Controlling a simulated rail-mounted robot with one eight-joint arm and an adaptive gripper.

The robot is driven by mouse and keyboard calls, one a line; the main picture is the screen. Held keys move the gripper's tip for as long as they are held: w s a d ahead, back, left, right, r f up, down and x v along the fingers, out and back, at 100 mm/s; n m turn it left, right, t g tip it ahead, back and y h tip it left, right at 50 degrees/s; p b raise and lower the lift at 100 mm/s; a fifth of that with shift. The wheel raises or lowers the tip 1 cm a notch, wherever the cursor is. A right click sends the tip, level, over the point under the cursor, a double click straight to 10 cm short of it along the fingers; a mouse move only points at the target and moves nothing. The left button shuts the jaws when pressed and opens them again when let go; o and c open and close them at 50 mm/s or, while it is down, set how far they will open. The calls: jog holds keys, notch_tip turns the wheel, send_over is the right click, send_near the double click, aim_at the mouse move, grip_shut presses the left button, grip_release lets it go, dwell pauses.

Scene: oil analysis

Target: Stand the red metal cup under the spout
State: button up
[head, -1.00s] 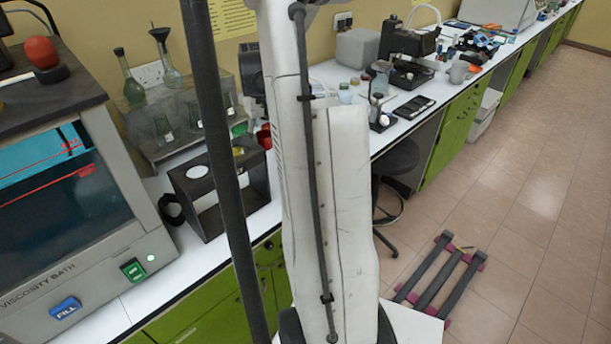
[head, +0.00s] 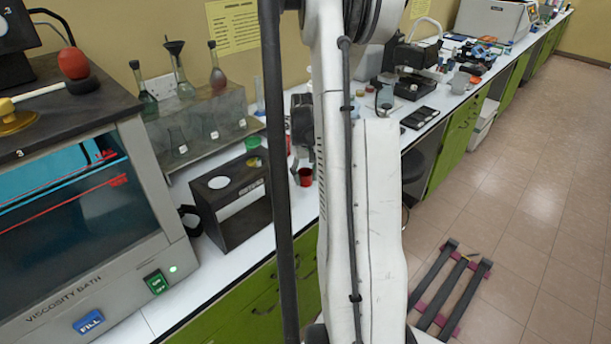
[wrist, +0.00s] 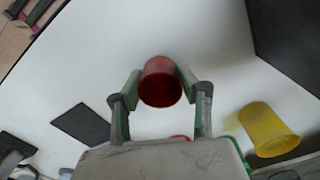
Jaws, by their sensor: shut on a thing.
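The red metal cup (wrist: 161,82) is between the two fingers of my gripper (wrist: 160,78) in the wrist view, with a finger against each side. My gripper is shut on it. In the head view the red cup (head: 305,177) shows below my gripper (head: 303,160), just right of the dark stand, over the white bench. I cannot tell whether its base touches the bench. My arm hides part of the bench around it. I cannot make out the spout for certain in either view.
A glassware rack (head: 205,118) stands behind. A yellow cup (wrist: 268,130) is at right in the wrist view.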

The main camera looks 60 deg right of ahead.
jog(key=shift+f, duration=0.1)
jog(key=o, duration=1.2)
jog(key=shift+c, duration=0.2)
notch_tip(320, 180, up, 11)
jog(key=shift+o, duration=0.5)
jog(key=shift+r, duration=0.65)
